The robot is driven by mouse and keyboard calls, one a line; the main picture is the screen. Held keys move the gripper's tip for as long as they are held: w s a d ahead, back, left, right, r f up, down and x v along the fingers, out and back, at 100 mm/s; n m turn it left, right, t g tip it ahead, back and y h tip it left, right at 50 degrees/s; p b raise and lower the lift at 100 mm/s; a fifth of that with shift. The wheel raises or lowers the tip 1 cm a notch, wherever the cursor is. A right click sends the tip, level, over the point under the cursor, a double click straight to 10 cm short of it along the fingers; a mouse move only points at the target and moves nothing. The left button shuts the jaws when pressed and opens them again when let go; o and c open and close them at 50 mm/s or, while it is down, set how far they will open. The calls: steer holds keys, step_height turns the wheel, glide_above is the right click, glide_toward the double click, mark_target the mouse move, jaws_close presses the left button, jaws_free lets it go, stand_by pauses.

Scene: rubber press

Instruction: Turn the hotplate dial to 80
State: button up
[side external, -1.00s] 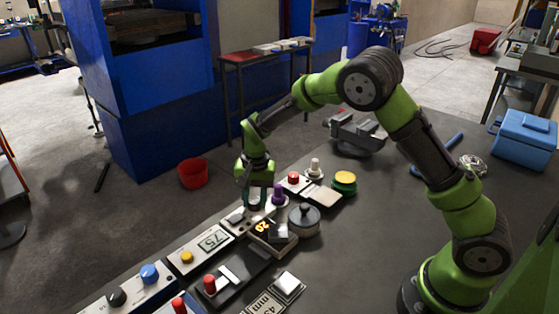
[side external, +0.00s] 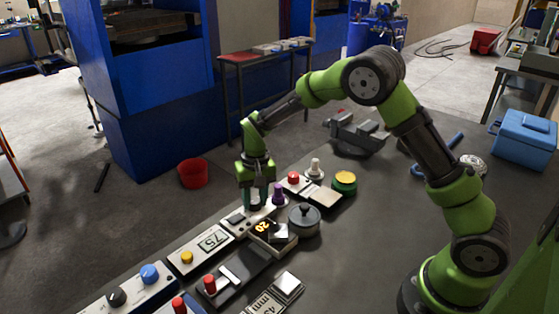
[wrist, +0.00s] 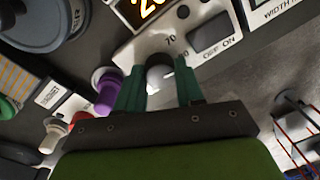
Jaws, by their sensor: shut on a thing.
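The hotplate dial (wrist: 158,78) shows in the wrist view, a dark and pale knob on a white control panel (wrist: 200,18). My gripper (wrist: 160,88) is shut on it, with one green finger on each side. The number 70 is readable beside the dial; another number next to it is partly hidden. The dial's pointer cannot be read clearly. In the side view my gripper (side external: 251,200) points down onto the panel, and its fingers hide the dial. An OFF/ON switch (wrist: 211,34) sits beside the dial. A lit display (side external: 262,226) seems to read 20.
A purple knob (side external: 278,194) stands close beside my gripper. More control boxes, including one reading 75 (side external: 211,240), line the bench toward the front left.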

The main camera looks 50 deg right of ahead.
mark_target(258, 199)
steer(key=o, duration=1)
steer(key=shift+o, duration=0.2)
step_height(258, 199, up, 17)
steer(key=d, duration=0.1)
steer(key=shift+s, duration=0.2)
steer(key=s+r+t, duration=0.2)
steer(key=s+t, duration=0.1)
steer(key=s, duration=0.9)
steer(key=s+r+n+t+y, duration=0.1)
steer(key=s+t, duration=0.3)
steer(key=s, duration=0.8)
steer(key=shift+r, duration=0.75)
